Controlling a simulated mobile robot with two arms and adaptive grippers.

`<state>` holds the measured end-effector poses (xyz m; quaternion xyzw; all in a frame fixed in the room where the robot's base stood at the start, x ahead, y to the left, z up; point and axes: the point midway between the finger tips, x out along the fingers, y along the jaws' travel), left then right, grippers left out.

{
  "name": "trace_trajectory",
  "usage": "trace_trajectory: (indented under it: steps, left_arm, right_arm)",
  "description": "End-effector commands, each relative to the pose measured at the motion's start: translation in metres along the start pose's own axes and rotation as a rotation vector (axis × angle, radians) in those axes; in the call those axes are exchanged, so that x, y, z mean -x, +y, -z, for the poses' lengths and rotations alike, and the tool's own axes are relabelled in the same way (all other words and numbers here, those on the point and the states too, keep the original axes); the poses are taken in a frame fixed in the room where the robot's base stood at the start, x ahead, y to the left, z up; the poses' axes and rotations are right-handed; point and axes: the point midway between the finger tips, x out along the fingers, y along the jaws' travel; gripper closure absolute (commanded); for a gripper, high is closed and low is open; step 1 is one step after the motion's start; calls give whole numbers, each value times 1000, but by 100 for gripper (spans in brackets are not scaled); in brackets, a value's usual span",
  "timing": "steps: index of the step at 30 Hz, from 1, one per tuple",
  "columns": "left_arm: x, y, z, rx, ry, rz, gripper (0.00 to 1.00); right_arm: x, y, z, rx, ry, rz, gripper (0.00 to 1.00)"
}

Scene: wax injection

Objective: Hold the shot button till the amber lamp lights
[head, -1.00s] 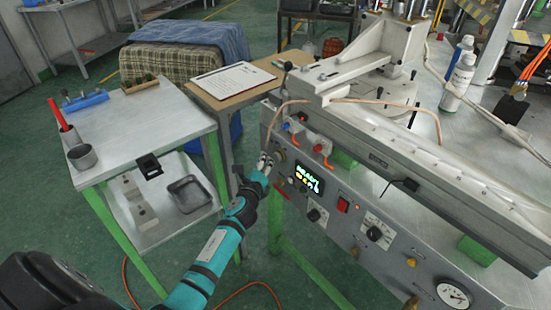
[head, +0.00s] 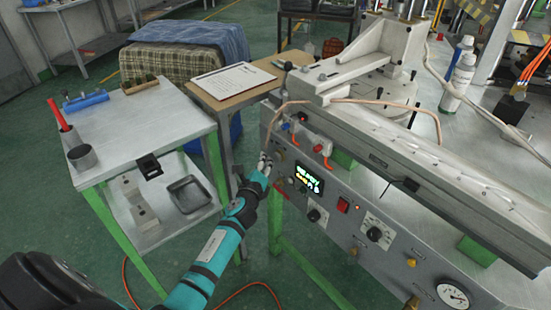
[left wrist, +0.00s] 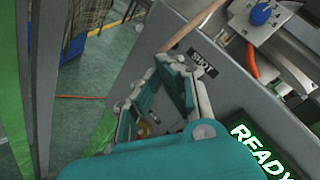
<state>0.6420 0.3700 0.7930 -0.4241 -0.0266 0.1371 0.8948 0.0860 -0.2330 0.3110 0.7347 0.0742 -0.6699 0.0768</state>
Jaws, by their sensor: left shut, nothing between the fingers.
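My left gripper (head: 264,161) is shut and empty, its fingertips close to the left end of the machine's front panel (head: 335,213). In the left wrist view its fingers (left wrist: 160,80) are beside a dark label reading SHOT (left wrist: 203,63). The shot button cannot be made out clearly there; the fingers cover part of the panel. I cannot tell whether the fingertips touch it. The display (head: 309,178) is lit, and its green text reads READY in the left wrist view (left wrist: 262,148). A small amber-yellow round part (head: 411,263) is low on the panel; I cannot tell whether it is a lamp or lit.
A red switch (head: 343,205), a dial knob (head: 374,234) and a gauge (head: 454,295) are on the panel. A copper-coloured tube (head: 375,101) arches above it. A metal side table (head: 150,112) stands at left, with green floor between it and the machine.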

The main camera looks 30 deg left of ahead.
Motion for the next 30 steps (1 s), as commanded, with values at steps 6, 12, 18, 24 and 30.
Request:
trace_trajectory:
  steps: [6,12,18,24,30]
  left_arm:
    - [-4,-2,2,0,-1,1,100]
    - [-7,-4,4,-1,0,0,100]
    - [-7,-4,3,0,0,0,100]
    - [-8,-4,4,0,0,0,100]
    - [-10,-5,5,0,0,0,100]
  right_arm:
    - [-2,0,0,1,0,0,45]
    - [-3,2,-1,1,-1,-2,45]
    - [-3,3,-1,2,-1,-4,45]
    - [-3,3,-1,2,-1,-4,45]
    - [-4,3,-1,2,-1,-4,45]
